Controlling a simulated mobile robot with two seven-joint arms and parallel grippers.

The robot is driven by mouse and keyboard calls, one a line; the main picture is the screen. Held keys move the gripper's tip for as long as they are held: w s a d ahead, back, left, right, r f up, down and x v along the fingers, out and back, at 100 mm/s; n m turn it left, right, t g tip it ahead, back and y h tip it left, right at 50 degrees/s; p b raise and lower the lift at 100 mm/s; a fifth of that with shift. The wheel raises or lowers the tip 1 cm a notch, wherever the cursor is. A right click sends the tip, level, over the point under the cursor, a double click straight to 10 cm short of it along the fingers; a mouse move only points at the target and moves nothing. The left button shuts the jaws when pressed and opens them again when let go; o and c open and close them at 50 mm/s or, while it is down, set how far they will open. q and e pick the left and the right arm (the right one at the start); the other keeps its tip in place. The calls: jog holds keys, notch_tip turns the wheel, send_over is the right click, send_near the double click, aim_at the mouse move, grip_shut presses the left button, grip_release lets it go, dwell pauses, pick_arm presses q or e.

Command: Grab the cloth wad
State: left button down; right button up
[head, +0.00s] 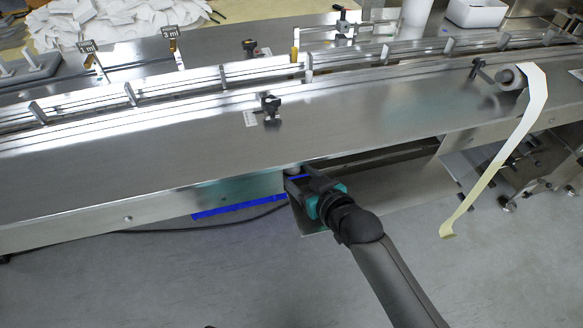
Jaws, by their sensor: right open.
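My right gripper (298,180) is at the front edge of the steel machine, at the opening below the deck, with its jaws open. A small pale rounded thing (292,170) shows at its fingertips, partly hidden by the fingers and the edge. It may be the cloth wad, but it is too small to tell, and I cannot tell whether the fingers touch it. No other thing in view reads clearly as a cloth wad. My left gripper is not in view.
The steel deck (180,155) overhangs the opening, above a lower steel plate (385,190). A blue strip (238,207) runs under the front edge. A pale paper strip (505,150) hangs from a roller at right. White packets (110,20) lie at back left. The floor in front is clear.

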jog(key=shift+c, duration=0.4)
jog(key=c, duration=0.9)
jog(key=shift+r, duration=0.15)
